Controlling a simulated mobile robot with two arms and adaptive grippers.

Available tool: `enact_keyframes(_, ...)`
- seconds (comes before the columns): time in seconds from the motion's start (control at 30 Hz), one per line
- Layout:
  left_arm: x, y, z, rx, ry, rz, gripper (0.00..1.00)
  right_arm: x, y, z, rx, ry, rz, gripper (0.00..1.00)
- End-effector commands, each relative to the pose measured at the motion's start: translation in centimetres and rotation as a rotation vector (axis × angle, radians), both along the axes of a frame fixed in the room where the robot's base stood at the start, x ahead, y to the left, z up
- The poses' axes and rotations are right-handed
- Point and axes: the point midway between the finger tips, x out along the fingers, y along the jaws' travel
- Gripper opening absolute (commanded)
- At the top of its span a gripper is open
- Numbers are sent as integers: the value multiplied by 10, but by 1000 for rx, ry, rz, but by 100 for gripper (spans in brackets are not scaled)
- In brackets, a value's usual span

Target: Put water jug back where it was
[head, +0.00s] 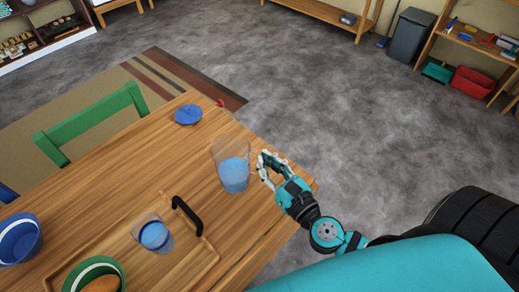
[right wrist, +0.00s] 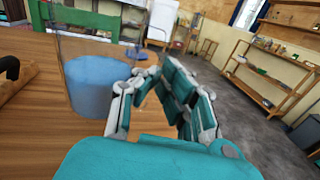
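The water jug (head: 234,172) is a clear vessel with blue water in its lower part. It stands upright on the wooden table (head: 150,160) near the right edge. It also shows at the left of the right wrist view (right wrist: 92,88). My right gripper (head: 264,166) is just right of the jug, above the table edge. In the right wrist view its fingers (right wrist: 158,72) have a gap between them with nothing in it, and the jug is outside them, on the left. My left gripper is not in view.
A tray (head: 205,262) with a black handle (head: 187,215) holds a glass of blue water (head: 155,236) and a green bowl (head: 118,270). A blue bowl (head: 18,240) is at left. A blue disc (head: 188,114) lies behind the jug. A green chair (head: 90,122) stands at the far side.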

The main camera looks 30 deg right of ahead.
Motion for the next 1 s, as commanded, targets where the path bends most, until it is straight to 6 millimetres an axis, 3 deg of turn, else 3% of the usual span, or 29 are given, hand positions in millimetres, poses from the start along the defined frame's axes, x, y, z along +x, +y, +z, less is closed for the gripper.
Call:
enact_keyframes(0.1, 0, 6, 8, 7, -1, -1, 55, 29, -8, 2, 0, -5, -2, 0)
enact_keyframes(0.3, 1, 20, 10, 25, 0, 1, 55, 51, -14, -3, 1, -4, -1, 0)
enact_keyframes(0.47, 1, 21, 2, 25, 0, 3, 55, 54, -14, -12, 1, -2, -1, 0)
enact_keyframes(0.7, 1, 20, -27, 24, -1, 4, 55, 53, -15, -41, 1, -2, -1, 0)
enact_keyframes(1.0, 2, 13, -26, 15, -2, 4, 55, 53, -15, -40, 1, -2, -1, 0)
